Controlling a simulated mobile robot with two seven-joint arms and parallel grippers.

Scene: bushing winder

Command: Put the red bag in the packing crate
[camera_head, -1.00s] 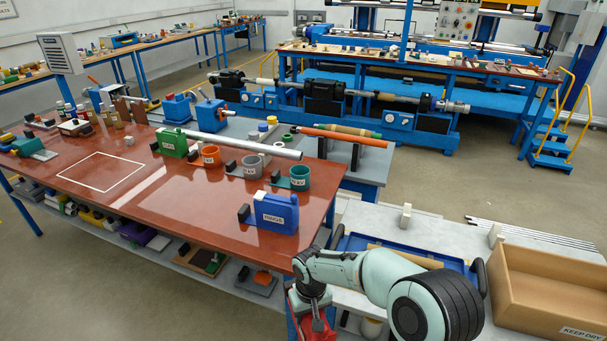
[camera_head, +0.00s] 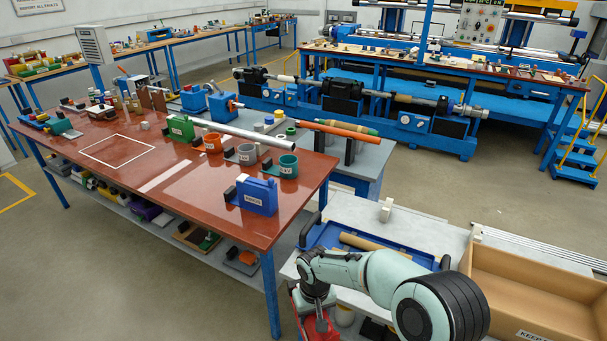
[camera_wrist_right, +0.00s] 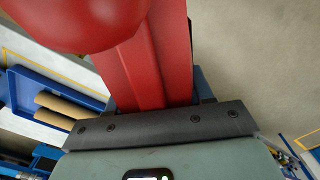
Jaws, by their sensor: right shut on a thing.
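The red bag (camera_head: 313,327) shows at the bottom of the head view, below the end of my right arm and partly cut off by the frame edge. In the right wrist view, red surfaces, a rounded lump and a long folded part (camera_wrist_right: 150,60), fill the top middle against the gripper. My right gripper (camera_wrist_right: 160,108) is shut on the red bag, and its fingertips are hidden. The packing crate (camera_head: 545,263) is an open tan box at the right edge of the head view. It looks empty in the part I see. My left gripper is not in view.
A blue tray (camera_head: 325,235) with a tan roll lies on the grey table (camera_head: 420,222) beside the crate. A small pale block (camera_head: 386,210) stands behind the tray. The red-topped bench (camera_head: 150,180) with fixtures is at left. Open floor lies between bench and machine.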

